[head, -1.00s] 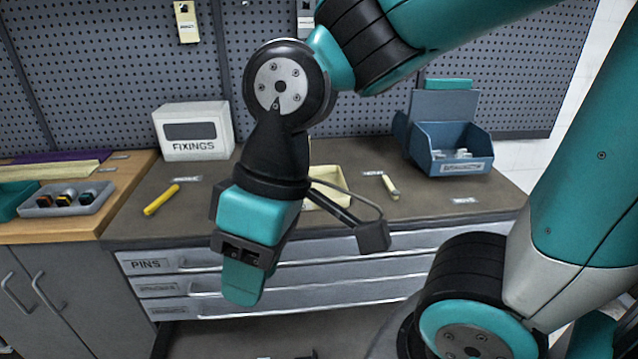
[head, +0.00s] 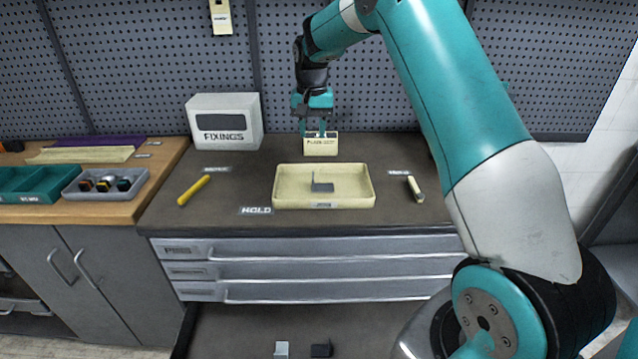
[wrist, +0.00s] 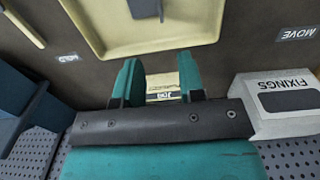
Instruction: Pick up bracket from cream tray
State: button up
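The cream tray (head: 284,200) sits on the dark bench top near its front edge, with a small grey bracket (head: 321,187) lying inside, a thin part of it upright. The wrist view shows part of the tray (wrist: 93,35) and the bracket (wrist: 145,8), cut off by the top edge. My gripper (head: 313,130) is at the back of the bench, beyond the tray, pointing down above a small cream box (head: 321,147). In the wrist view my gripper (wrist: 160,82) has its teal fingers apart, with the labelled box showing between them. I cannot tell whether they touch it.
A white FIXINGS box (head: 224,121) stands at back left. A yellow marker (head: 194,190) lies left of the tray and a short pale tool (head: 415,189) right of it. A grey tray (head: 80,193) with small parts is further left. A pegboard (head: 160,60) rises behind.

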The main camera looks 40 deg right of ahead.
notch_tip(320, 180, down, 10)
jog(key=shift+a+r+p, duration=0.1)
jog(key=shift+r+p, duration=0.15)
jog(key=shift+p, duration=0.85)
jog(key=shift+f+p, duration=1.25)
jog(key=shift+f, duration=1.5)
grip_shut()
